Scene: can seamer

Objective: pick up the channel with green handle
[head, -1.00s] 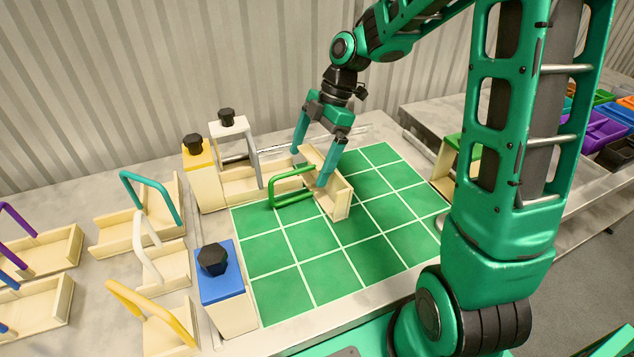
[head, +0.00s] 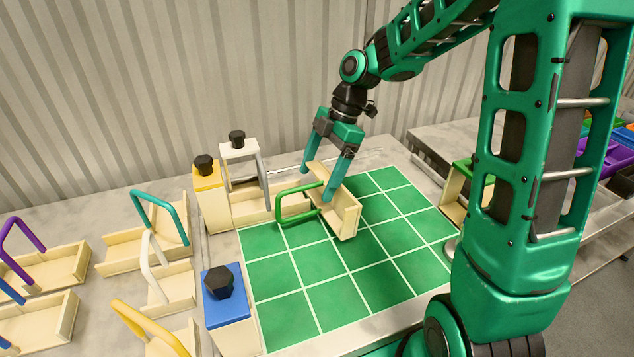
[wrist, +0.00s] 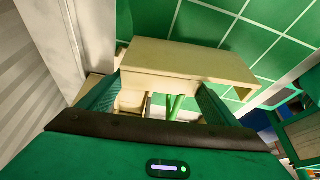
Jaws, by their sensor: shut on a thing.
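The channel with the green handle (head: 347,212) is a pale wooden piece with a bent green bar (head: 281,207) on its left side. It is at the back middle of the green gridded mat (head: 300,290), tilted. My gripper (head: 320,183) is shut on this channel, its two teal fingers on either side of it. In the wrist view the channel (wrist: 190,62) spans the space between the fingers, with part of the green handle (wrist: 175,105) behind it. Whether its lower edge touches the mat is hard to tell.
Blocks with a yellow top (head: 207,178), a white top (head: 238,148) and a blue top (head: 224,300) carry black knobs along the mat's left side. Channels with teal (head: 160,200), white (head: 152,255), purple (head: 20,235) and yellow (head: 145,325) handles lie left. The mat's front is clear.

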